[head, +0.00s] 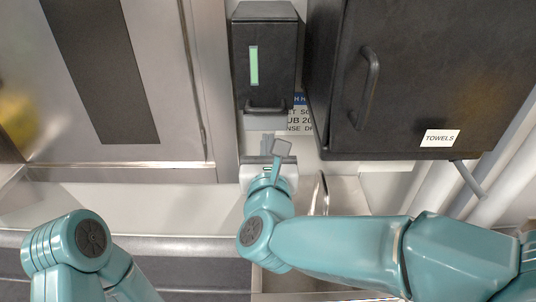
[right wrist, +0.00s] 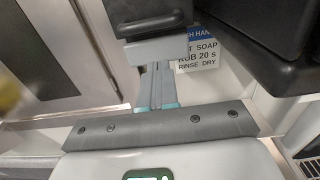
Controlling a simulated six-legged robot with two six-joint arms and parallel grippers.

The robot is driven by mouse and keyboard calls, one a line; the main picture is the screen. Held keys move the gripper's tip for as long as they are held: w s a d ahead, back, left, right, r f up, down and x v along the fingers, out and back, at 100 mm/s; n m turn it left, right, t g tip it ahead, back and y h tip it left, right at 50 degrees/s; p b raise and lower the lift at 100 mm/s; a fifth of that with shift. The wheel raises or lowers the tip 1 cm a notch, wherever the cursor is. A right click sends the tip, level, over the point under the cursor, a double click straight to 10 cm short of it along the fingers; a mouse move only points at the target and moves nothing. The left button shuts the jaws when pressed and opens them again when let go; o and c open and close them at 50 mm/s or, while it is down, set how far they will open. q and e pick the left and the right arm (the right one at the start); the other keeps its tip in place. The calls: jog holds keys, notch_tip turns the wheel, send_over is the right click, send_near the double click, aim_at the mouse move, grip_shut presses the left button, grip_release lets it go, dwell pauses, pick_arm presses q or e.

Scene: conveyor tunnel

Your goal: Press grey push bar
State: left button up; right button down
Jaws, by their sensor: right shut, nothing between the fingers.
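The grey push bar (head: 265,122) is a pale strip at the bottom of a black dispenser (head: 275,60) with a green window, on the back wall. It also shows in the right wrist view (right wrist: 157,50), below the dispenser's dark curved handle. My right gripper (head: 274,146) is shut and empty, just below the bar in the head view. In the right wrist view its fingertips (right wrist: 155,66) come up to the bar's lower edge; I cannot tell whether they touch. Part of my left arm shows at lower left, but its gripper is out of view.
A large black towel cabinet (head: 400,75) stands close on the right, with pale pipes (head: 490,205) below it. A sign (right wrist: 200,50) is on the wall beside the dispenser. A metal panel (head: 175,60) is at left. A pale basin (head: 130,205) lies below.

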aim_at(268, 123)
jog(key=w+p, duration=0.1)
jog(key=w, duration=0.3)
jog(key=shift+w+p, duration=0.2)
jog(key=shift+p, duration=0.1)
jog(key=shift+w, duration=0.1)
jog(key=shift+f, duration=0.2)
jog(key=w+b, duration=0.1)
jog(key=b, duration=0.1)
jog(key=shift+f+b, duration=0.1)
jog(key=shift+b, duration=0.3)
jog(key=shift+w, duration=0.2)
jog(key=shift+r, duration=0.35)
